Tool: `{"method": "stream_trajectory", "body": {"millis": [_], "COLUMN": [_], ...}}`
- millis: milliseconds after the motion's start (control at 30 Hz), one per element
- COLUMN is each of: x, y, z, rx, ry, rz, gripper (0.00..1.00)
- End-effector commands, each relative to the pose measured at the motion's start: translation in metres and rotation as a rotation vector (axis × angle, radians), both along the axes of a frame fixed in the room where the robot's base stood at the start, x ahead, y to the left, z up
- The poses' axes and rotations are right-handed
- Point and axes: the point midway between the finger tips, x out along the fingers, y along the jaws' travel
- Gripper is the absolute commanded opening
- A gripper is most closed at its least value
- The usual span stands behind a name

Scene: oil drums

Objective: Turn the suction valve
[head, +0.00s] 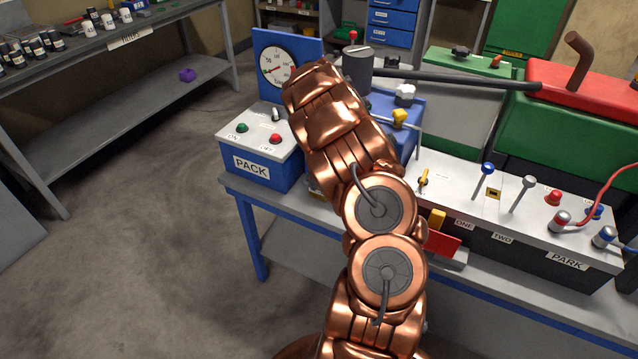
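No label reading "suction" can be made out, so I cannot tell which part is the suction valve. Behind my arm is a blue unit (410,140) with a white knob (405,93) and a yellow knob (400,117) on it. A grey cylinder (358,72) with a long dark bar to the right stands just behind. A small yellow lever (423,181) is on the white-topped panel to the right. My copper arm reaches up across the middle and hides part of the blue unit. My gripper does not show; the far end of my arm points away.
A blue PACK box (262,160) with a round gauge (277,68) is left of my arm. The PARK panel (530,215) with levers and cables is right. A red and green machine (585,100) stands behind it. Bare floor (150,220) lies to the left.

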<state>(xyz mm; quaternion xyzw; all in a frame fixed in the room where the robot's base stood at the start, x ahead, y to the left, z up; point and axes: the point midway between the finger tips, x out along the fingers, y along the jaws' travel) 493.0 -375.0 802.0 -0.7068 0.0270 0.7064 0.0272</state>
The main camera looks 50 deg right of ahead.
Motion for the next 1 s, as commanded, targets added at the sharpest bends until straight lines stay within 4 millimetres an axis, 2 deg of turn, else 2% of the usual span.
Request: {"method": "stream_trajectory", "body": {"millis": [267,300,333,567,1000], "x": [-0.001,-0.001,-0.001,0.0,0.0], "y": [0.0,0.0,0.0,0.0,0.0], "z": [0.0,0.001,0.001,0.003,0.045], "rx": [0.002,0.001,0.002,0.001,0.0], "ry": [0.002,0.002,0.002,0.002,-0.001], "rz": [-0.036,-0.036,-0.036,-0.033,-0.031], "gripper": [0.27,0.45,0.42,0.42,0.42]}}
